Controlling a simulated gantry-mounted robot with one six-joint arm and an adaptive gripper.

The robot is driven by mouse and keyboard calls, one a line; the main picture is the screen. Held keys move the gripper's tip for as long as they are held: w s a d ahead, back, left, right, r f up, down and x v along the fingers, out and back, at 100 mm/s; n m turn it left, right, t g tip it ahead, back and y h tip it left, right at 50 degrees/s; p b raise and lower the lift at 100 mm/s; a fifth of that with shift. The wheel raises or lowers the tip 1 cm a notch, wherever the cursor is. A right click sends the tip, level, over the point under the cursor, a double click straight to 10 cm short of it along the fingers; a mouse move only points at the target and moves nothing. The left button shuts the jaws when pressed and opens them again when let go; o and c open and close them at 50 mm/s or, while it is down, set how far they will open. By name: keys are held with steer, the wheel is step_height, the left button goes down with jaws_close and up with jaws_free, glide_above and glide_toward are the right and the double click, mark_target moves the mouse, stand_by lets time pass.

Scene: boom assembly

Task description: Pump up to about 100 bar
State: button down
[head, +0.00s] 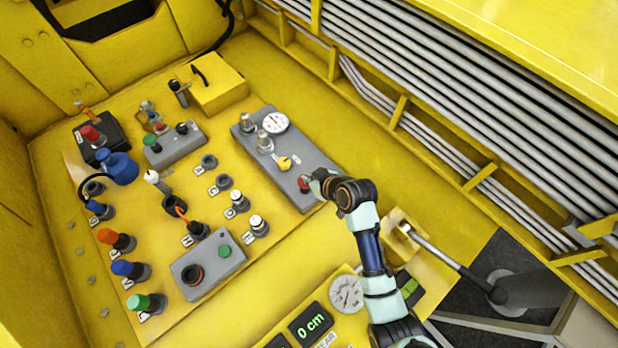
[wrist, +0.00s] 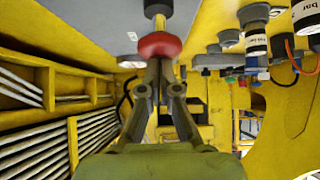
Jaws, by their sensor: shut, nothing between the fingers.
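A grey panel (head: 262,140) carries a white round gauge (head: 275,122), metal fittings (head: 264,141), a yellow knob (head: 285,163) and a red button (head: 303,182). The gauge needle is too small to read. In the wrist view the red button (wrist: 160,45) is a rounded red cap on a yellow stem. My gripper (head: 311,179) is at the red button, at the panel's lower right end. In the wrist view my gripper (wrist: 160,66) is shut and empty, with its fingertips at the cap's rim. I cannot tell whether they touch it.
A second gauge (head: 345,292) and a "0 cm" display (head: 311,323) sit at the front. A grey rod (head: 448,257) ends in a yellow bracket to the right of my arm. Several coloured connectors (head: 130,270) stand left. Grey pipes (head: 450,100) run along the right wall.

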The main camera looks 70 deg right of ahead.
steer(key=shift+f+b, duration=0.75)
steer(key=shift+f, duration=0.8)
step_height(320, 180, up, 6)
steer(key=p, duration=0.5)
steer(key=shift+s+a+f, duration=0.1)
steer(key=shift+s+f, duration=0.05)
steer(key=shift+f, duration=0.05)
steer(key=v, duration=0.9)
steer(key=shift+b, duration=0.4)
steer(key=shift+s+f, duration=0.1)
steer(key=shift+s, duration=0.05)
